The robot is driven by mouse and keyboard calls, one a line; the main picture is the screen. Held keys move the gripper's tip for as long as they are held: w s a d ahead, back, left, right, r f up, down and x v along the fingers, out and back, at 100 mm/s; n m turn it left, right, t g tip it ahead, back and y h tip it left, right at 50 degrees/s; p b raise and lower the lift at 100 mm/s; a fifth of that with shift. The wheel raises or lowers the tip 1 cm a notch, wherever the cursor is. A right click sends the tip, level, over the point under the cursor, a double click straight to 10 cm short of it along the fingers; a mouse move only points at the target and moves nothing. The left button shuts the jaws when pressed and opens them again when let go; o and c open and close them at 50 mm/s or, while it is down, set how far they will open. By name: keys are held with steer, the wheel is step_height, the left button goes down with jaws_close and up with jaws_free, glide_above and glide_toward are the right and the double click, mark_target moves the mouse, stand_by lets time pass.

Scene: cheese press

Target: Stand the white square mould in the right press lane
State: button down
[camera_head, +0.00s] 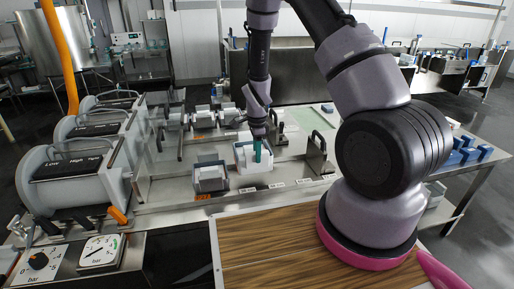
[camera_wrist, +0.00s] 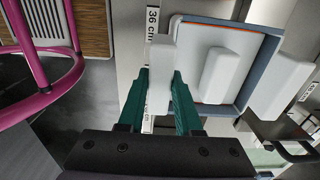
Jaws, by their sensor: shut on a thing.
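The white square mould (camera_head: 250,165) is near the middle of the steel press bench in the head view. My gripper (camera_head: 258,155) reaches down onto it with teal fingers. In the wrist view my gripper (camera_wrist: 160,82) is shut on a white upright block (camera_wrist: 159,65) at the mould's side. Beside this block, a square with a blue-grey rim (camera_wrist: 262,65) holds a white insert with a raised white knob (camera_wrist: 216,73). I cannot tell whether the mould touches the bench. Its underside is hidden.
A grey mould (camera_head: 210,184) stands just left of the white one. A dark handled plate (camera_head: 318,152) is to its right. Several press cylinders (camera_head: 65,178) line the left. A wooden board (camera_head: 270,240) lies in front. Green-topped space (camera_head: 300,118) behind looks clear.

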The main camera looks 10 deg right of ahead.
mark_target(257, 170)
step_height(257, 170, down, 8)
steer(key=shift+r, duration=0.25)
stand_by(0.4)
steer(key=shift+w, duration=0.1)
steer(key=c, duration=0.5)
jaws_free()
step_height(257, 170, up, 21)
steer(key=shift+f, duration=0.1)
stand_by(0.6)
